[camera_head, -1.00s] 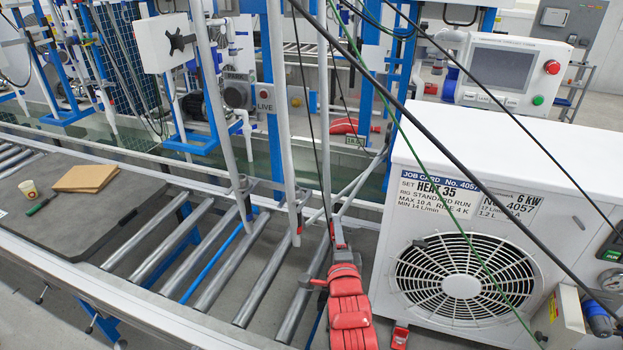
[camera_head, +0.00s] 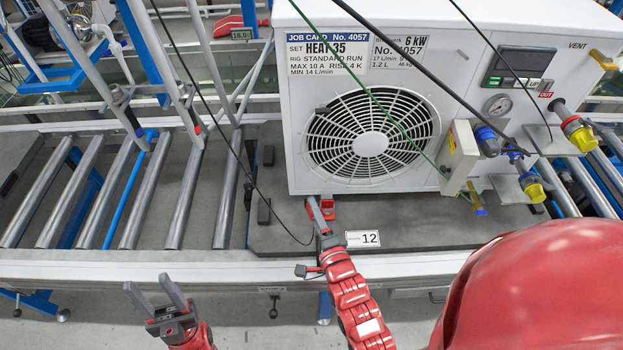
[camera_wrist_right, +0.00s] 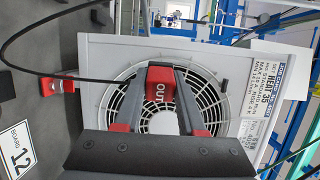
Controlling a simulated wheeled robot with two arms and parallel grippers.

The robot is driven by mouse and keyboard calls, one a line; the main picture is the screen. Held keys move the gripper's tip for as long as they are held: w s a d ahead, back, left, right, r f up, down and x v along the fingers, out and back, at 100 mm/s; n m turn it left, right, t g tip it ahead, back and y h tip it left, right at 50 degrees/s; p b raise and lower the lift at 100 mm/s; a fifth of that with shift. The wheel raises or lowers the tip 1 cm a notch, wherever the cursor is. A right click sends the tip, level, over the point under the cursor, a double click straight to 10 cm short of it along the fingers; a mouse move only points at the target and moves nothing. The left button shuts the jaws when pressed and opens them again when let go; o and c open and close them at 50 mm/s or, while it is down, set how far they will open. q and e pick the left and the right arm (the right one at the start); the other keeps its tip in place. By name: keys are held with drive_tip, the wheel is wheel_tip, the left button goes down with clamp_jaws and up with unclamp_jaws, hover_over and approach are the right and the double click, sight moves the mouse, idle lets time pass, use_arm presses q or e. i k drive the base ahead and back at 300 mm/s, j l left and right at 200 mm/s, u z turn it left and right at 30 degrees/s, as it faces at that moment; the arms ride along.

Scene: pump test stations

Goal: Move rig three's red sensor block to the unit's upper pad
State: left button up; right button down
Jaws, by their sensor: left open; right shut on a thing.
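The red sensor block (camera_wrist_right: 160,84), marked OUT, is between the fingers of my right gripper (camera_wrist_right: 161,100) in the right wrist view, in front of the unit's fan grille. In the head view, my right gripper (camera_head: 314,212) is low at the unit's front, and the held block is hard to make out. My left gripper (camera_head: 160,300) is open and empty, short of the rail's front edge. The white unit (camera_head: 460,50) has upper and lower pipe fittings on its right, with a red OUT label (camera_head: 546,95) by the upper one. I cannot clearly pick out the upper pad.
Another red piece (camera_wrist_right: 48,87) stands on the dark board by the unit's base. The board carries a tag 12 (camera_head: 363,239). Rollers (camera_head: 180,200) run to the left. Dark and green cables hang across the unit. A grey box (camera_head: 460,155) juts from its front.

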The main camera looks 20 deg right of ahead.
sight(545, 84)
drive_tip(key=z, duration=1)
drive_tip(key=l+z, duration=0.25)
drive_tip(key=z, duration=0.15)
drive_tip(key=i+l+z, duration=0.15)
drive_tip(key=z, duration=0.3)
drive_tip(key=i+l+z, duration=0.15)
drive_tip(key=z, duration=0.25)
drive_tip(key=i+l+z, duration=0.15)
drive_tip(key=z, duration=0.25)
drive_tip(key=i+l+z, duration=0.15)
drive_tip(key=z, duration=0.25)
drive_tip(key=i+l, duration=0.15)
drive_tip(key=i, duration=0.2)
drive_tip(key=i+l+u, duration=0.1)
drive_tip(key=i, duration=0.25)
drive_tip(key=i+l+u, duration=0.1)
drive_tip(key=u, duration=0.4)
drive_tip(key=i+l+u, duration=0.2)
drive_tip(key=u, duration=0.3)
drive_tip(key=i+l+u, duration=0.1)
drive_tip(key=u, duration=0.4)
drive_tip(key=l+u, duration=0.45)
drive_tip(key=i+l+u, duration=0.1)
drive_tip(key=u, duration=0.4)
drive_tip(key=l+u, duration=0.35)
drive_tip(key=u, duration=0.15)
drive_tip(key=k, duration=0.05)
